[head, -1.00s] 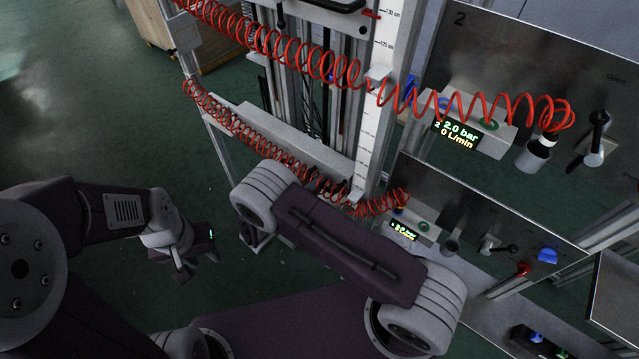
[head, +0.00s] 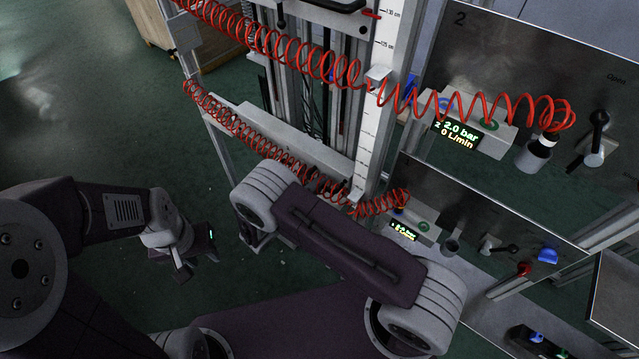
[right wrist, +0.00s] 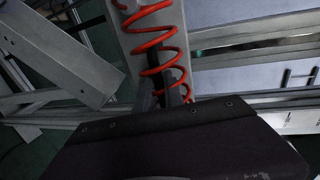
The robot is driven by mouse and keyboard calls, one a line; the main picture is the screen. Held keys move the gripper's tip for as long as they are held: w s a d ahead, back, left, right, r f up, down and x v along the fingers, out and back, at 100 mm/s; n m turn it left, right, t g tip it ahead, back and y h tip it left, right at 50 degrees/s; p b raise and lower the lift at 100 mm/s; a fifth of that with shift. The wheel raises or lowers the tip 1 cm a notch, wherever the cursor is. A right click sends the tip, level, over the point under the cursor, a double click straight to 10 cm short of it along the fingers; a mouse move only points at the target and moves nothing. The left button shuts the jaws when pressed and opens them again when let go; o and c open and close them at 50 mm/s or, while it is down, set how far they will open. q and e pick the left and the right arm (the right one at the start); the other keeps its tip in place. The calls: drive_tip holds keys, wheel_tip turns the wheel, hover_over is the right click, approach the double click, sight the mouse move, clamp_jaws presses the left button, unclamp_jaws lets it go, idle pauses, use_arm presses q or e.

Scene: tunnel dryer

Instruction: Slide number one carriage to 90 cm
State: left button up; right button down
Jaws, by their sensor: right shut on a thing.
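The carriage with the lower red coiled hose (head: 240,125) is a grey crossbeam (head: 290,140) on the upright frame in the head view. It also shows as a grey bar in the right wrist view (right wrist: 62,55). A white scale (head: 372,130) runs down the right post; 130 cm and 125 cm marks are legible near its top. My right gripper (right wrist: 170,98) shows only partly, beyond my dark wrist housing; it is shut, and its grip point is hidden behind the red hose. In the head view my forearm hides it. My left gripper (head: 198,262) hangs open and empty at left.
Panel 2 (head: 560,70) with valve handles and a 2.0 bar readout (head: 460,137) stands at right. A lower panel (head: 470,215) with a small readout (head: 403,231) sits below. A wooden crate (head: 150,25) is at the back. The green floor at left is clear.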

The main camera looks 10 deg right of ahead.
wheel_tip(320, 180, up, 11)
drive_tip(key=p, duration=0.8)
drive_tip(key=shift+f, duration=0.4)
drive_tip(key=c, duration=1.5)
unclamp_jaws()
drive_tip(key=shift+f, duration=0.1)
drive_tip(key=shift+o, duration=0.2)
